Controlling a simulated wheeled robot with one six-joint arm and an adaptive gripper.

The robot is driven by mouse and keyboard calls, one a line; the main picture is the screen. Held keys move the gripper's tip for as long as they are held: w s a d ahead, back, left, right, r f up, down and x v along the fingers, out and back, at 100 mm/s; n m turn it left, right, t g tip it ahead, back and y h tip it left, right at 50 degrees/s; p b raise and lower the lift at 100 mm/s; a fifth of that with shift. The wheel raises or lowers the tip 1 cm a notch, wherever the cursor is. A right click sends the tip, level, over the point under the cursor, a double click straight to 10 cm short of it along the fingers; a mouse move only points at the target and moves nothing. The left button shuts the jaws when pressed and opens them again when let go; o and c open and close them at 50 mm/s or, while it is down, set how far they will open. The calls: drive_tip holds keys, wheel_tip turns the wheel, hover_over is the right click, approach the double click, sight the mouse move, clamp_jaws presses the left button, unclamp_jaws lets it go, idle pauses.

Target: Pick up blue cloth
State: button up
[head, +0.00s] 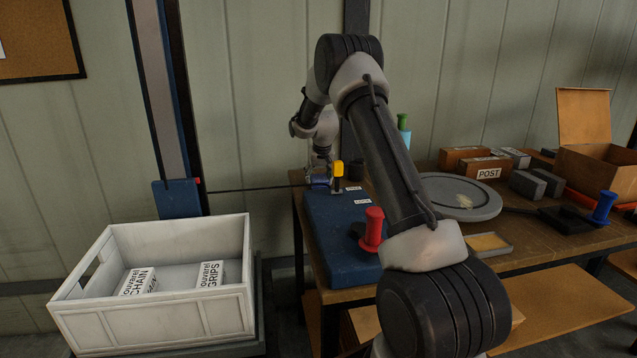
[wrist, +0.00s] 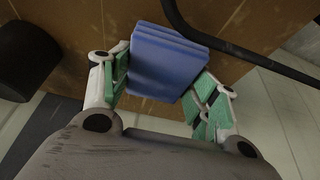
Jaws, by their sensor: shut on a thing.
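The blue cloth (wrist: 165,62) is a folded, layered block between the green-padded fingers of my gripper (wrist: 163,82) in the wrist view. The fingers press on its two sides and my gripper is shut on it. In the head view my gripper (head: 322,168) is at the far left end of the workbench, small and partly hidden by its own links. A small blue patch, apparently the cloth (head: 318,181), shows below it, behind a yellow-handled thing. I cannot tell whether the cloth is clear of the bench.
The workbench (head: 540,236) holds a blue case (head: 338,240), a red-handled tool (head: 373,228), a grey round plate (head: 455,197) and several boxes. A white crate (head: 150,318) with labelled packets stands left of the bench. A dark rod (wrist: 235,48) passes near the cloth.

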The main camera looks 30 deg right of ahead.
sight(318, 178)
drive_tip(key=shift+r, duration=0.1)
wheel_tip(318, 178, up, 10)
drive_tip(key=shift+r, duration=0.15)
drive_tip(key=o, duration=0.5)
drive_tip(key=c, duration=0.4)
